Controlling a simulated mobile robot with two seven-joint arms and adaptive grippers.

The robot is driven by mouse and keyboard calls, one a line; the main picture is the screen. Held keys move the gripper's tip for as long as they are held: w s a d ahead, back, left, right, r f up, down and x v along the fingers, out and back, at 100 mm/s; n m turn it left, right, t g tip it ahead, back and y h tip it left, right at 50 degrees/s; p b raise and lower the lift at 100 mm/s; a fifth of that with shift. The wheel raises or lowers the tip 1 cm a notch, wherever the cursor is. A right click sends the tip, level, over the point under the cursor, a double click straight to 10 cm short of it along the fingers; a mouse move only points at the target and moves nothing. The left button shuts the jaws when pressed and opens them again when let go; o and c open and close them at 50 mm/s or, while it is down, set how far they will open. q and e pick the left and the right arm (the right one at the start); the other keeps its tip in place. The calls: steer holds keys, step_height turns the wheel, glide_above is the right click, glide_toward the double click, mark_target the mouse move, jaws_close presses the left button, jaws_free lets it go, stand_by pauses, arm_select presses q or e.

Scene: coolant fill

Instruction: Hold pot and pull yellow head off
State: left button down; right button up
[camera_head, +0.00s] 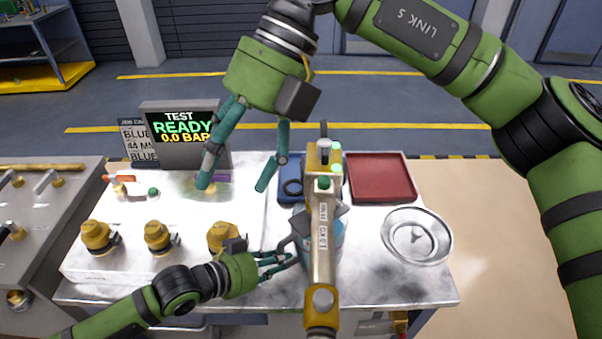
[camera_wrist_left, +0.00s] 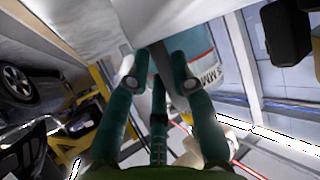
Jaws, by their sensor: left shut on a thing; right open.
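The pot (camera_head: 337,246) is a bluish vessel on the white bench top, mostly hidden under the yellow head (camera_head: 322,225). The head is a long yellow and metal unit with green buttons and a label, lying over the pot. My left gripper (camera_head: 285,260) is shut on the pot at its left side. In the left wrist view the left gripper (camera_wrist_left: 160,80) has its fingers around a grey bar beside the pot's teal and white lettered wall (camera_wrist_left: 200,65). My right gripper (camera_head: 240,187) is open and empty, above the bench, left of the head's far end.
A red tray (camera_head: 382,178) and a partly hidden blue tray (camera_head: 288,198) lie at the back. A round metal dish (camera_head: 416,252) stands right of the pot. Several yellow fittings (camera_head: 97,236) line the bench's left side. A test screen (camera_head: 180,150) stands behind them.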

mark_target(316, 232)
arm_select(q)
steer(key=shift+r, duration=0.15)
arm_select(e)
steer(key=d+f+m+t+h, duration=0.2)
steer(key=d+f+t+h, duration=0.15)
steer(key=d+h, duration=0.45)
steer(key=shift+t, duration=0.25)
steer(key=x, duration=1.1)
steer(key=shift+w+d+f, duration=0.1)
steer(key=shift+f, duration=0.05)
jaws_close()
